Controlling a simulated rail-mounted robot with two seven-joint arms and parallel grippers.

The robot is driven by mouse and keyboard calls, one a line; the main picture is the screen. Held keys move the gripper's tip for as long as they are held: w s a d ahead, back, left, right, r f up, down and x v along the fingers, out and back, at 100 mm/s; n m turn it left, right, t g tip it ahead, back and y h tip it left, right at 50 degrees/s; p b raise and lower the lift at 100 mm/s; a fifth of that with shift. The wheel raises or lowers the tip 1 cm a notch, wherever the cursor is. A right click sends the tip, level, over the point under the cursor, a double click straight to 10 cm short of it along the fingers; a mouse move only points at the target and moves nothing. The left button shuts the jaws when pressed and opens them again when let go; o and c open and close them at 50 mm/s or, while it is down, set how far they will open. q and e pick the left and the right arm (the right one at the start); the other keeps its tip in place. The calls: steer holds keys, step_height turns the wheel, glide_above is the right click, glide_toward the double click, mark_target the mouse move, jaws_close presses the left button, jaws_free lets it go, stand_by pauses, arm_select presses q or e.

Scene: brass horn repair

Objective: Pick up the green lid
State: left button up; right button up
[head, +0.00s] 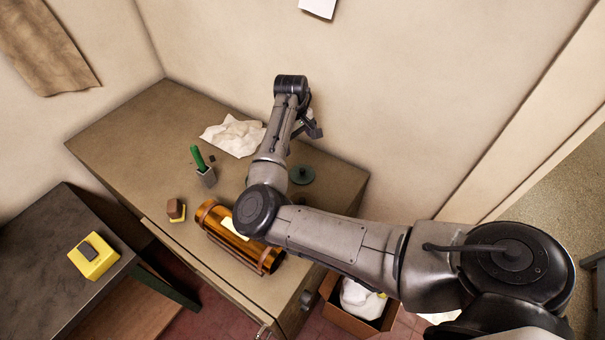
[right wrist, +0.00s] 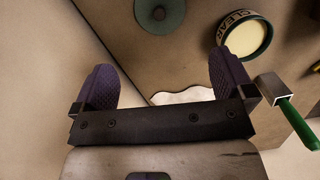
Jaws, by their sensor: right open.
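The green lid (head: 302,175) is a flat, dark green disc with a small knob in its middle. It lies on the brown table, right of my right forearm in the head view. In the right wrist view the lid (right wrist: 160,14) is at the top edge, partly cut off, beyond the fingertips. My right gripper (right wrist: 164,62) is open, with two purple ridged fingers wide apart and nothing between them. In the head view the right gripper (head: 313,128) is partly hidden by its own arm, above the table's back part. My left gripper is not in view.
A round tin (right wrist: 245,38) lettered "CLEAR" stands near the lid. A wall stands behind.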

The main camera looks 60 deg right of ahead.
mark_target(302, 170)
steer(key=f, duration=0.4)
steer(key=s+f, duration=0.1)
steer(key=f, duration=0.3)
steer(key=f+p, duration=0.1)
steer(key=f, duration=0.4)
steer(key=shift+s+a, duration=0.25)
steer(key=shift+s, duration=0.15)
steer(key=shift+r, duration=0.1)
steer(key=c, duration=0.6)
